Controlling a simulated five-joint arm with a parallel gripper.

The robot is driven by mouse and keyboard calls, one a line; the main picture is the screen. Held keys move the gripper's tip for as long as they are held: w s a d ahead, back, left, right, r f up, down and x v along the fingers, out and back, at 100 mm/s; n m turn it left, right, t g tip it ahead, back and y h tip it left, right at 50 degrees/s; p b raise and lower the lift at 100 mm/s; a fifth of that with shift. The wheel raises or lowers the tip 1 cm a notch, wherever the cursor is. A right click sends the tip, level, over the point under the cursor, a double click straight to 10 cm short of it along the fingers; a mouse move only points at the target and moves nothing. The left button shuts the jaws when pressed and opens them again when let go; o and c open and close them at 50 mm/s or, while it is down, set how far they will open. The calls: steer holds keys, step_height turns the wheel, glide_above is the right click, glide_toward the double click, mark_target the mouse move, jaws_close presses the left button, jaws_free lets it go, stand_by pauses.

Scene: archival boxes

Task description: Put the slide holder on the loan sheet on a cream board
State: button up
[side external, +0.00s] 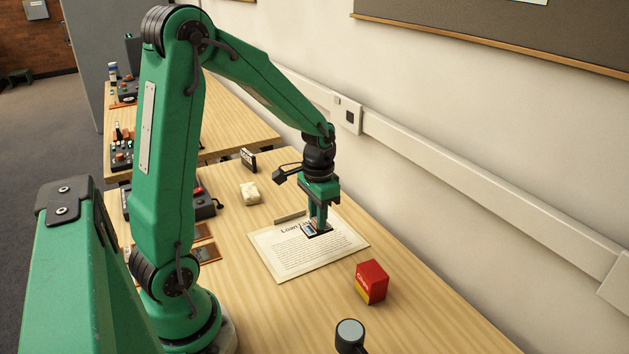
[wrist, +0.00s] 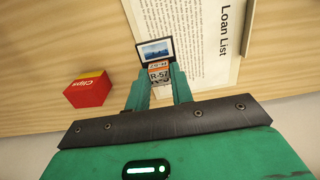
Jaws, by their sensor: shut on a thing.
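The slide holder is a small piece with a black-framed blue picture (wrist: 157,51) and an orange and white label reading "R-57" (wrist: 159,75). My gripper (side external: 318,224) is shut on its label end; the picture end sticks out past the fingertips in the wrist view. The loan sheet (side external: 300,255), headed "Loan List", lies flat on a cream board (side external: 277,280). It also shows in the wrist view (wrist: 205,45). In the side view the holder (side external: 309,229) is over the sheet's upper part, hiding part of the heading. I cannot tell whether it touches the paper.
A red and yellow "Clips" box (side external: 371,282) stands to the right of the board. A cream lump (side external: 250,193) and a small black block (side external: 248,160) are beyond it. A round-headed dark object (side external: 350,335) is at the front. The wall borders the table's right side.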

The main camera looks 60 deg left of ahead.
mark_target(308, 225)
steer(key=a+f, duration=0.1)
steer(key=a, duration=0.1)
steer(key=a+f, duration=0.1)
steer(key=a, duration=0.1)
steer(key=a+f, duration=0.1)
steer(key=a, duration=0.1)
steer(key=shift+w+f, duration=0.25)
steer(key=shift+d+f, duration=0.1)
steer(key=shift+f, duration=1.9)
steer(key=shift+f, duration=0.15)
steer(key=o, duration=0.9)
steer(key=shift+o, duration=0.2)
steer(key=shift+r, duration=0.2)
step_height(308, 225, up, 12)
